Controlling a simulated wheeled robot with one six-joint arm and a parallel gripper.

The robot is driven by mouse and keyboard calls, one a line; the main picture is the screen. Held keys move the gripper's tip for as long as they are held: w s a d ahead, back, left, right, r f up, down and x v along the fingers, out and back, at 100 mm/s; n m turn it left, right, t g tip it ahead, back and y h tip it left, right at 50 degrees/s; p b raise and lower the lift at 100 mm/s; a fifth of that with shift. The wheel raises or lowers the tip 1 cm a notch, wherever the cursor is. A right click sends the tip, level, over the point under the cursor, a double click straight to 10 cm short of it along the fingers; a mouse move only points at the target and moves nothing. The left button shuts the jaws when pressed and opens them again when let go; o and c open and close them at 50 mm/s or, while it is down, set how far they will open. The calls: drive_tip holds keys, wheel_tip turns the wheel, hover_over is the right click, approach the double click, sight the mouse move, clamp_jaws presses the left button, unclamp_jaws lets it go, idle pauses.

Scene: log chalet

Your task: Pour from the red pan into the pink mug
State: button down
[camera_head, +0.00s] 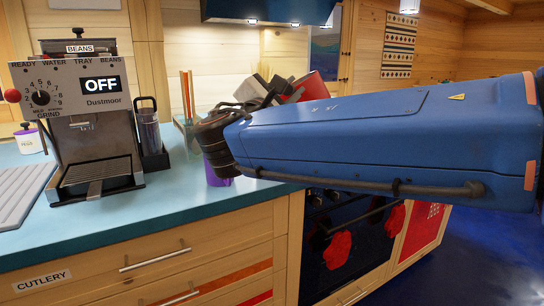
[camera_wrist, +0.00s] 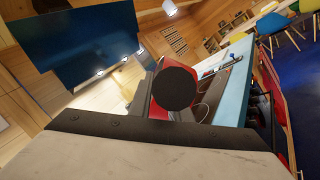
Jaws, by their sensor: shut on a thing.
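The red pan (camera_head: 312,86) is up above the counter in the head view, tilted, partly behind my arm. My gripper (camera_head: 268,90) is shut on its dark handle. In the wrist view the dark round handle end (camera_wrist: 178,88) faces the camera, and some of the red pan (camera_wrist: 188,113) shows behind it. The pan's inside is hidden, so its contents cannot be told. A purple, cup-like thing (camera_head: 214,174) stands on the counter below my wrist, mostly hidden. I see no clearly pink mug; I cannot tell if this is it.
A coffee grinder machine (camera_head: 88,120) stands on the teal counter (camera_head: 150,215) at left, with a dark container (camera_head: 150,138) beside it. A ribbed tray (camera_head: 20,195) and a jar (camera_head: 30,140) are at far left. A hood (camera_head: 265,10) hangs above. The counter front is clear.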

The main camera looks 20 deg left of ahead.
drive_tip(key=shift+r, duration=0.25)
drive_tip(key=shift+r, duration=3.95)
